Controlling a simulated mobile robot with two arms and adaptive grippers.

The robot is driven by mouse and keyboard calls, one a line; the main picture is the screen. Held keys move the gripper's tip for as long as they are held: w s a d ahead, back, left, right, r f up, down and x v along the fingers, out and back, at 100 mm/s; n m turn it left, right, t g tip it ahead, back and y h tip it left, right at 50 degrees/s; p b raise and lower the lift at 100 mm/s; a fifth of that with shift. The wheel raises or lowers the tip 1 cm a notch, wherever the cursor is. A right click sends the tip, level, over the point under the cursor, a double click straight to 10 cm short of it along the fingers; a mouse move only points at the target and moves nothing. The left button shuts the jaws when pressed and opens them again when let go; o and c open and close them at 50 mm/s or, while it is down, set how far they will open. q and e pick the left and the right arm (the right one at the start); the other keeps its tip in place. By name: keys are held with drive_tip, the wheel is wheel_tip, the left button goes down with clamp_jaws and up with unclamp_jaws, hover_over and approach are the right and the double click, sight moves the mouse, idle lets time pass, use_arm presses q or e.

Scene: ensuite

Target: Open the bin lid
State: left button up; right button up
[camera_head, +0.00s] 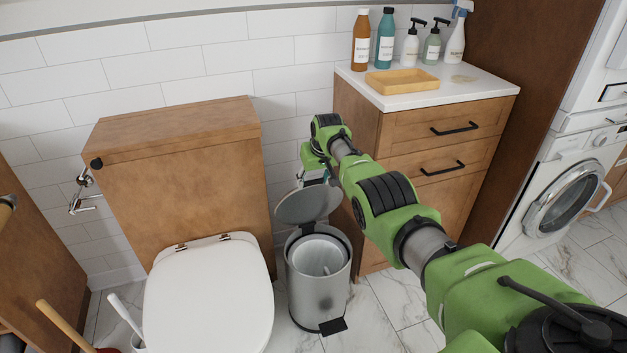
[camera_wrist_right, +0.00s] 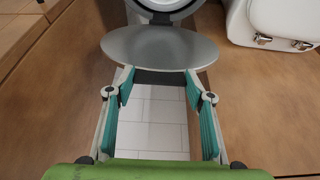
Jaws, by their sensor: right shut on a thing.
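The bin (camera_head: 318,280) is a grey metal pedal bin on the floor between the toilet and the wooden cabinet. Its round grey lid (camera_head: 305,205) is raised and tilted back, and the light inner bucket (camera_head: 320,255) shows. In the right wrist view the lid (camera_wrist_right: 160,47) lies at the fingertips, with part of the bin rim (camera_wrist_right: 165,12) beyond it. My right gripper (camera_head: 326,180) is behind the raised lid, near the wall. My left gripper is not in view.
The toilet (camera_head: 210,300) stands close to the left of the bin. The cabinet (camera_head: 365,225) is close on the right, with bottles and a yellow tray (camera_head: 402,82) on top. A black pedal (camera_head: 332,326) sticks out at the front. A toilet brush (camera_head: 125,322) stands at lower left.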

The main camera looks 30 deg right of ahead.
drive_tip(key=shift+w+r, duration=0.15)
drive_tip(key=shift+w, duration=0.1)
idle(0.3)
drive_tip(key=o, duration=1.6)
drive_tip(key=shift+s, duration=0.1)
drive_tip(key=v, duration=1.2)
